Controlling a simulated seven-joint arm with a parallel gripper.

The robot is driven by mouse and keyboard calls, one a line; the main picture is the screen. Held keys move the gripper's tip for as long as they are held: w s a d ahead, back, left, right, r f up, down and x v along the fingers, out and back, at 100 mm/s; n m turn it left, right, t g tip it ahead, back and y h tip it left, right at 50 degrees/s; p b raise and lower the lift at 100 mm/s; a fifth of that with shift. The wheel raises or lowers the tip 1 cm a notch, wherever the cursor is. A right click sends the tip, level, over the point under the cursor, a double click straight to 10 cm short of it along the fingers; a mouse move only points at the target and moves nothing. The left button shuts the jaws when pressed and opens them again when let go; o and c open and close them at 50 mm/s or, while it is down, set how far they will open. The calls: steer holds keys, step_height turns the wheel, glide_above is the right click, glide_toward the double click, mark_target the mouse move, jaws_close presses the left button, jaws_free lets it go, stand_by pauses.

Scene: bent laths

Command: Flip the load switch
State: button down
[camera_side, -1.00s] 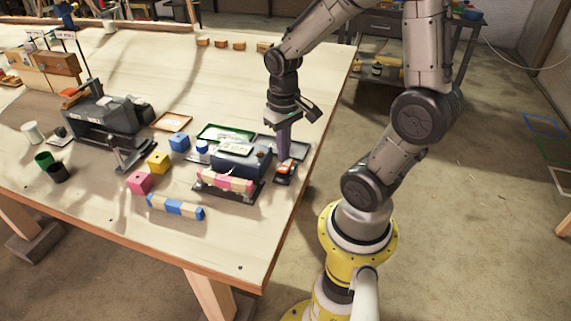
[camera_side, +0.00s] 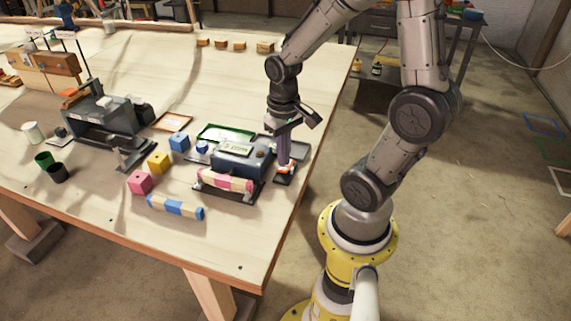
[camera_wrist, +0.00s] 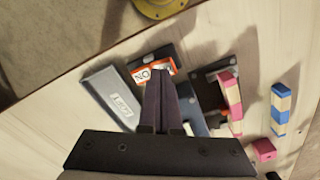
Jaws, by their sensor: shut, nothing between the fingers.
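The load switch (camera_side: 284,173) is a small dark base with an orange-red and white top near the table's right edge. In the wrist view an "ON" label (camera_wrist: 142,75) shows on it beside my fingertips. My gripper (camera_side: 283,164) is shut and empty, its purple fingers pointing down at the switch. In the wrist view the fingertips (camera_wrist: 161,74) overlap the switch's top and hide part of it. I cannot tell whether they touch it or which way the switch is set.
A blue-grey machine (camera_side: 240,158) stands just left of the switch, with a pink-and-cream striped lath (camera_side: 226,181) in front. A grey tray (camera_wrist: 108,98) lies close by. A blue-and-cream lath (camera_side: 175,207) and several coloured cubes lie further left. The table's front is clear.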

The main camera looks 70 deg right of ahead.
steer(key=shift+f, duration=0.7)
stand_by(0.4)
steer(key=shift+r, duration=3.5)
steer(key=s+a+r+n+t, duration=0.3)
steer(key=a+r+n+t, duration=0.2)
steer(key=a+r, duration=0.3)
steer(key=shift+s+a+r+n+t, duration=0.15)
steer(key=shift+s+a+n+t, duration=0.25)
steer(key=shift+a, duration=0.35)
